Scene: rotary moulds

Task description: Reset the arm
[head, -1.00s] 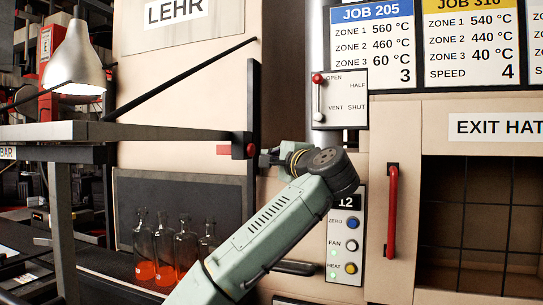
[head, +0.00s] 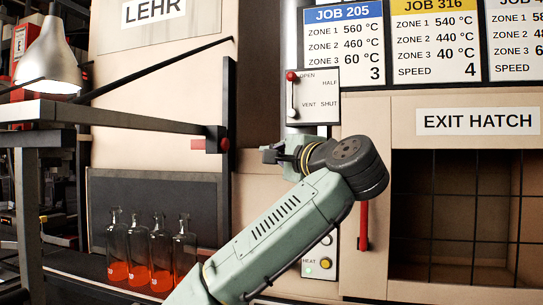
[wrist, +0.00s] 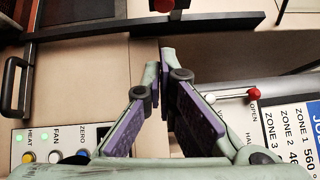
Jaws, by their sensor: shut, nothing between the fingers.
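My arm (head: 275,225) is pale green and reaches up from the lower middle of the head view, ending in a dark wrist joint. My gripper (head: 268,152) points left in front of the cream lehr wall. In the wrist view my gripper (wrist: 161,72) shows two green fingers with purple pads, their tips together and nothing between them. It appears clear of the lever panel and the button panel, touching nothing that I can see.
A lever with a red knob (head: 291,76) stands up at OPEN. My arm partly hides the button panel (head: 314,288) and red door handle (head: 363,225). Several bottles with orange liquid (head: 160,275) stand lower left. A dark bar (head: 110,117) with a red end juts in at left.

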